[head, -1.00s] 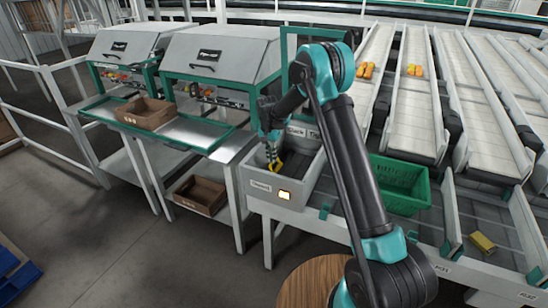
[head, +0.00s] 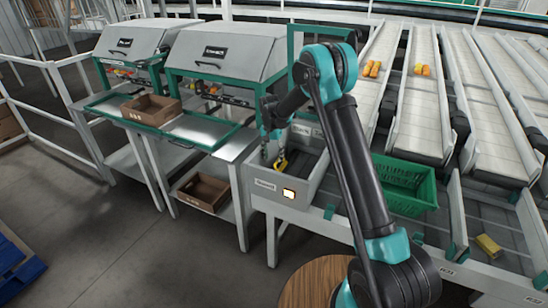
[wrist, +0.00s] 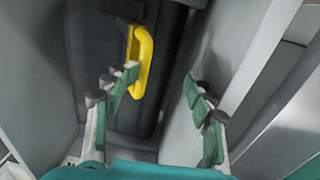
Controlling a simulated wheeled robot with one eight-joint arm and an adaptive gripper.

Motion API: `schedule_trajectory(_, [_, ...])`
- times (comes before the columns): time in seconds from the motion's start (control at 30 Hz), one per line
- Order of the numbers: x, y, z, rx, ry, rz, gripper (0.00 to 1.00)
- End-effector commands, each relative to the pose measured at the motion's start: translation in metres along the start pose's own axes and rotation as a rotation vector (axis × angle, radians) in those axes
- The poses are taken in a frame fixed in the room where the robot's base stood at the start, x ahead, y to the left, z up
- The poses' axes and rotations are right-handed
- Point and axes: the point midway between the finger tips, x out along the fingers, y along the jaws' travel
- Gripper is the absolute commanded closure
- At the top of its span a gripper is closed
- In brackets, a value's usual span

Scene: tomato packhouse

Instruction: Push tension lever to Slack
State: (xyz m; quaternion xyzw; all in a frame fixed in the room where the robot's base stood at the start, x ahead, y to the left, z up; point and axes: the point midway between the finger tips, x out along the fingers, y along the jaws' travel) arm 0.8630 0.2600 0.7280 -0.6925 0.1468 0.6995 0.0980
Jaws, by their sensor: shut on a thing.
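The tension lever has a yellow loop handle (wrist: 141,62) on a dark part inside a grey open-topped box (head: 309,189). The handle also shows in the head view (head: 281,162). My gripper (wrist: 160,84) reaches down into the box from above. In the wrist view the handle lies between the fingers, close against the left finger, and the right finger stands apart from it. Part of the handle is hidden behind the left fingertip. A label plate at the box's back edge (head: 302,130) is partly covered by my arm.
The box walls stand close around my gripper. A green crate (head: 411,207) stands to the right, beside sloping chutes (head: 417,105). A bench with a brown carton (head: 151,109) stands to the left.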

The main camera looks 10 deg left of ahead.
Motion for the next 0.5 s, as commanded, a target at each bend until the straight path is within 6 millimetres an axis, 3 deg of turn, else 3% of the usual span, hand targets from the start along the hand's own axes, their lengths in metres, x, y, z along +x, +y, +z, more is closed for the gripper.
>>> schedule_trajectory(0.1, [-0.013,-0.004,0.004,-0.005,-0.003,-0.007,0.8])
schedule_trajectory(0.5, [-0.067,-0.001,0.001,-0.001,0.0,0.0,0.8])
